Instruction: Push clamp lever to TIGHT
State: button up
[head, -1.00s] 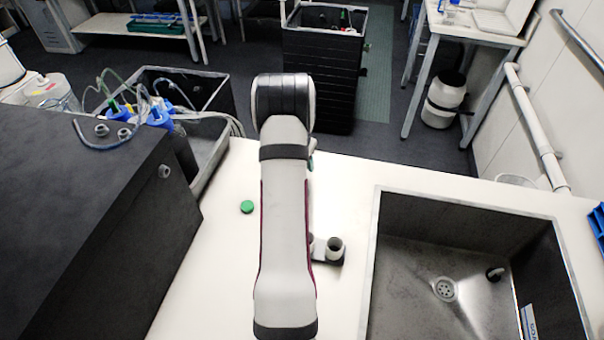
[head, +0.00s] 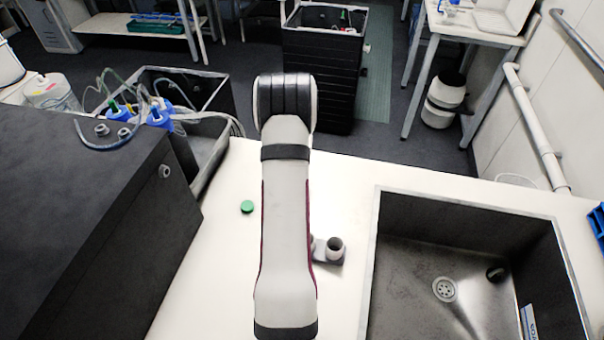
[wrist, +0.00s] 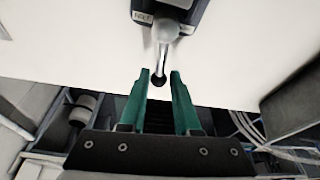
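In the wrist view, a dark clamp body (wrist: 178,8) with a small label shows at the top edge. A metal lever (wrist: 162,58) with a dark tip extends from its pale rounded part down towards my gripper (wrist: 160,76). My gripper's two green fingers are apart, and the lever's dark tip appears between or just beyond the fingertips. I cannot tell whether they touch. The label is too small to read with certainty.
A sink (head: 445,290) lies to the right, and a large dark box (head: 90,220) stands to the left.

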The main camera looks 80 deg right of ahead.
jog(key=shift+w+n, duration=0.2)
jog(key=shift+n, duration=0.3)
jog(key=shift+w+a+n+t, duration=0.2)
jog(key=shift+w+n+t, duration=0.35)
jog(key=shift+n, duration=0.65)
jog(key=shift+w+a+n+t+y, duration=0.3)
jog(key=shift+w+n, duration=0.2)
jog(key=shift+n, duration=0.7)
jog(key=shift+o, duration=1.4)
